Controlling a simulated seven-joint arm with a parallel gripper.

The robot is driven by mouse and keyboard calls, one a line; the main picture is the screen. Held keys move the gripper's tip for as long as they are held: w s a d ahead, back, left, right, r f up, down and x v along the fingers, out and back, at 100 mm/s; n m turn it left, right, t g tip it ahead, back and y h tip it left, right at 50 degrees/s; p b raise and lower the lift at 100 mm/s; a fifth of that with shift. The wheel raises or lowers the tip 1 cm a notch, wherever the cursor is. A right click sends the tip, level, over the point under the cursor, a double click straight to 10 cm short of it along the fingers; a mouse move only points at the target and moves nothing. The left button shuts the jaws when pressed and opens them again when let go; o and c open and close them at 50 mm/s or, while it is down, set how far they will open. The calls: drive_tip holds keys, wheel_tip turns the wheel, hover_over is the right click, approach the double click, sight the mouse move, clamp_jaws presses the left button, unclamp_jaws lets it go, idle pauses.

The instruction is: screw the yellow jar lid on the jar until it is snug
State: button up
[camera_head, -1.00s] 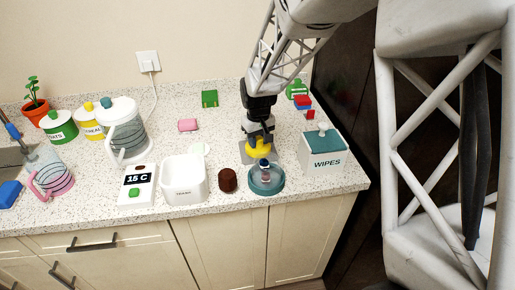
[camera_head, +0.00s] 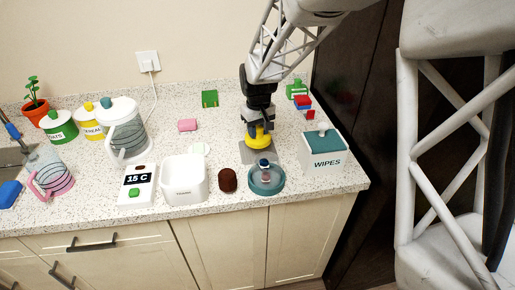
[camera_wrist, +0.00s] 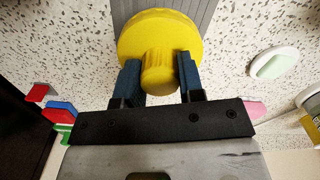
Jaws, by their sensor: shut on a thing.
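The yellow jar lid (camera_head: 258,139) is a round disc with a thick knob. In the wrist view the lid (camera_wrist: 130,42) fills the upper middle, knob between the two blue fingers. My gripper (camera_wrist: 159,72) is shut on that knob; in the head view it (camera_head: 258,127) points down with the lid beneath it. The lid is over the back part of a grey ribbed pad (camera_head: 272,157). I cannot make out a jar under the lid; the lid and gripper would hide it. I cannot tell whether the lid touches anything below.
A round teal container (camera_head: 266,186) with a small capped piece in its middle stands just in front of the pad. A brown round piece (camera_head: 227,180) and a white bin (camera_head: 184,183) are left of it. The wipes box (camera_head: 325,150) stands close on the right. Counter behind-left is mostly clear.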

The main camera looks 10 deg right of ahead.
drive_tip(key=shift+r, duration=1.3)
drive_tip(key=w+d+r+m, duration=0.2)
drive_tip(key=w+r, duration=0.1)
drive_tip(key=w, duration=0.5)
drive_tip(key=w+d+r+m, duration=0.1)
drive_tip(key=w+d+r, duration=0.15)
drive_tip(key=w, duration=0.55)
wheel_tip(320, 180, up, 2)
drive_tip(key=n, duration=0.1)
hover_over(261, 126)
drive_tip(key=shift+w+r, duration=0.1)
drive_tip(key=shift+n, duration=0.9)
drive_tip(key=s, duration=0.4)
drive_tip(key=s+f, duration=0.1)
drive_tip(key=s, duration=0.4)
drive_tip(key=s+a, duration=0.1)
drive_tip(key=s, duration=0.3)
drive_tip(key=shift+s+f, duration=0.35)
drive_tip(key=shift+s, duration=0.05)
drive_tip(key=shift+s+f, duration=0.15)
drive_tip(key=shift+s, duration=0.55)
drive_tip(key=shift+f, duration=0.2)
